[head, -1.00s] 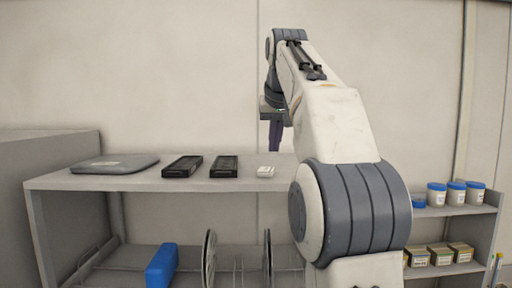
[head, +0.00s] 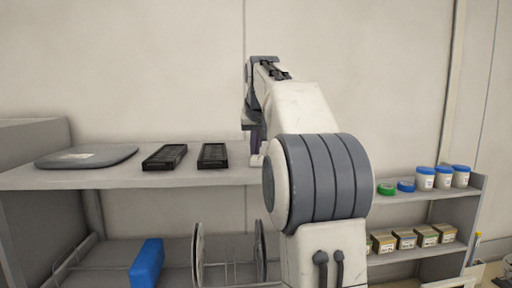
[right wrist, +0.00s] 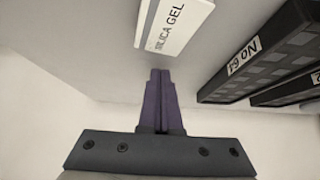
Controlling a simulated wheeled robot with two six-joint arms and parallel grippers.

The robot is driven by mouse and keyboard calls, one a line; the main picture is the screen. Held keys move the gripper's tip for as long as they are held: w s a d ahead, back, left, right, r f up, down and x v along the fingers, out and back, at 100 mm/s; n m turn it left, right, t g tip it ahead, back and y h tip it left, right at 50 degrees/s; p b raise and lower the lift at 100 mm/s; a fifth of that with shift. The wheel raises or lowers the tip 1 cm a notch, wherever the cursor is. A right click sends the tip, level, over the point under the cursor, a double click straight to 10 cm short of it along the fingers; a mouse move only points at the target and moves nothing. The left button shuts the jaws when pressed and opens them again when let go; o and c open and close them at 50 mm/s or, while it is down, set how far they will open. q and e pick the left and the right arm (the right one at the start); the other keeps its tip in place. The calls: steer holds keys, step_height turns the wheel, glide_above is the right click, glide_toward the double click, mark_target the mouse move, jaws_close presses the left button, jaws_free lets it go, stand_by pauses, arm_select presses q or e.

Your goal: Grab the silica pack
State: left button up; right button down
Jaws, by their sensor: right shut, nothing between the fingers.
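The silica pack (right wrist: 176,24) is a small white pack lettered SILICA GEL, lying at the top of the right wrist view. In the head view the pack (head: 256,161) is on the upper shelf, partly hidden by my right arm. My right gripper (right wrist: 160,74) has purple fingers that are together, with nothing between them. They point toward the pack with a gap left in the wrist picture. In the head view the right gripper (head: 256,142) is just above the pack, partly covered by my arm. My left gripper is not in view.
Two black trays (head: 164,157) (head: 212,156) and a grey flat pad (head: 86,157) lie left of the pack on the shelf (head: 120,180). Reels (head: 198,255) and a blue box (head: 147,265) are below. White jars (head: 425,178) and small boxes (head: 404,238) stand right.

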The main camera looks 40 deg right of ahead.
steer(key=shift+s+a+r, duration=0.2)
steer(key=shift+s+a, duration=0.15)
steer(key=shift+s, duration=0.25)
steer(key=shift+s+a+r, duration=0.2)
steer(key=shift+s+a, duration=0.15)
steer(key=shift+s, duration=0.2)
steer(key=shift+s+a+f, duration=0.15)
steer(key=shift+s+a, duration=0.1)
steer(key=shift+s, duration=0.1)
steer(key=shift+s, duration=0.1)
steer(key=s+a, duration=0.1)
steer(key=s+a+b, duration=0.1)
steer(key=s, duration=0.1)
steer(key=s+a+b, duration=0.1)
steer(key=shift+s+f, duration=0.1)
steer(key=shift+s, duration=0.2)
steer(key=shift+s+a, duration=0.1)
steer(key=shift+s, duration=0.05)
